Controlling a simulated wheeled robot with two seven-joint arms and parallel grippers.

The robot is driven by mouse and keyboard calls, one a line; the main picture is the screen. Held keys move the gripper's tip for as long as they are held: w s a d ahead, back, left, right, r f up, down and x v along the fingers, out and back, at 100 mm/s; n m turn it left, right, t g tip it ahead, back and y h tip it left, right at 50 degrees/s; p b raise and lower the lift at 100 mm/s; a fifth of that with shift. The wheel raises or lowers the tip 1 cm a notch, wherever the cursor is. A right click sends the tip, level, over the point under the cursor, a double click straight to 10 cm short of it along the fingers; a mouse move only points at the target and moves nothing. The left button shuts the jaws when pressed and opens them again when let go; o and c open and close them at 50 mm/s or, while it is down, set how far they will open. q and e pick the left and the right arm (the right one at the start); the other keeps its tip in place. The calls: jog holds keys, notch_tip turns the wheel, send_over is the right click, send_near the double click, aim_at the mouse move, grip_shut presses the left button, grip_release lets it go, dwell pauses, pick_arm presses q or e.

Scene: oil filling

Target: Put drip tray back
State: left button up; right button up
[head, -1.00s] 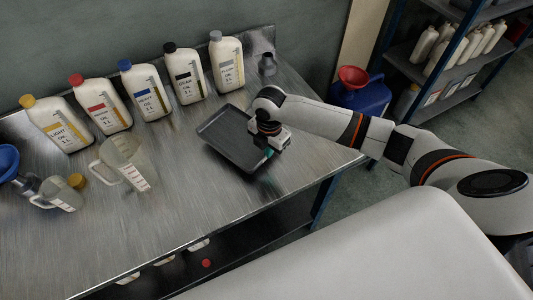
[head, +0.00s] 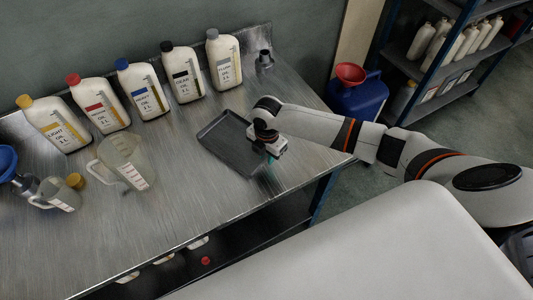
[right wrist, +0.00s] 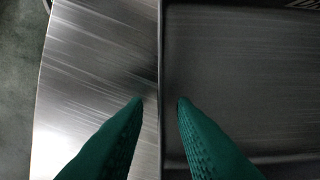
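The drip tray (head: 222,150) is a shallow, dark grey rectangular tray lying flat on the metal workbench, right of the middle. My right gripper (head: 270,161) is at the tray's right edge, pointing down. In the right wrist view, the green fingers of my right gripper (right wrist: 161,102) are apart, one on each side of the tray's rim; the tray's dark floor (right wrist: 245,75) is on the right. A gap shows between the fingertips, and I see no clear contact with the rim. My left gripper is out of view.
Several oil bottles (head: 149,93) stand in a row along the back of the workbench (head: 185,205). A clear measuring jug (head: 122,160) and a smaller jug (head: 57,195) stand on the left. A blue can with a red funnel (head: 352,75) is beyond the bench's right end.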

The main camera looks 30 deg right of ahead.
notch_tip(320, 180, up, 12)
jog(key=b, duration=0.1)
jog(key=shift+r, duration=0.2)
dwell(0.6)
